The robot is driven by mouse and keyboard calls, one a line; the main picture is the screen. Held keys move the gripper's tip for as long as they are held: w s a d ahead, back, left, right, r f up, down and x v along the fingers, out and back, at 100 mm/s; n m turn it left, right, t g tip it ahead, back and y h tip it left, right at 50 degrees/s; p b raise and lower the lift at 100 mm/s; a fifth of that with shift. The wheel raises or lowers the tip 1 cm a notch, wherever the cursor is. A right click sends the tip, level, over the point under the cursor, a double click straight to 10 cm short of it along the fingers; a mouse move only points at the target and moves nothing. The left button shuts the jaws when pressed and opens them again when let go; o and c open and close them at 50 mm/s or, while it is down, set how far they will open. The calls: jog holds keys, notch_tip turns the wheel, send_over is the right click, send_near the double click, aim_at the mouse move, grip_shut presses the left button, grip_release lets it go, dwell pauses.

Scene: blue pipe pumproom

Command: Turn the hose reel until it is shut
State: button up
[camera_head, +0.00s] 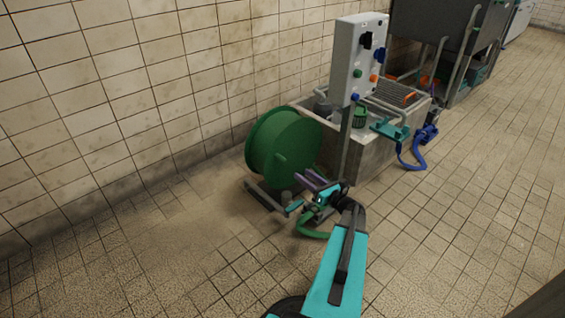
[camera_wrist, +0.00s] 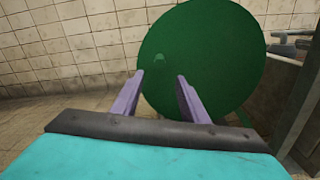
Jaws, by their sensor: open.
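The green hose reel (camera_head: 285,148) stands on a low dark frame on the floor beside the tiled wall. A small round green knob sticks out low on its face in the head view, and it also shows on the reel's disc (camera_wrist: 205,60) in the wrist view, left of the disc's middle. My gripper (camera_head: 308,180) is in front of the reel, to its lower right in the head view. Its two purple fingers (camera_wrist: 158,95) are apart with nothing between them, pointing at the lower left part of the disc. A green hose (camera_head: 312,234) curls on the floor, partly hidden by my arm.
A grey control panel (camera_head: 359,58) with coloured buttons stands on a post right of the reel. Behind it is a concrete basin (camera_head: 375,150) with a grate and a green valve knob. A blue hose (camera_head: 413,160) hangs at the right. The floor at the left is clear.

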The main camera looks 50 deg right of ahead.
aim_at(286, 163)
jog(key=w+b, duration=0.1)
jog(key=w, duration=0.3)
jog(key=w+b, duration=0.2)
jog(key=w, duration=0.2)
jog(key=w+d+b, duration=0.1)
jog(key=w, duration=0.3)
jog(key=shift+w+f, duration=0.15)
jog(key=shift+w, duration=0.75)
grip_shut()
jog(key=shift+a, duration=0.2)
jog(key=shift+s+d+b, duration=0.1)
jog(key=shift+d+b, duration=0.1)
jog(key=shift+b, duration=0.1)
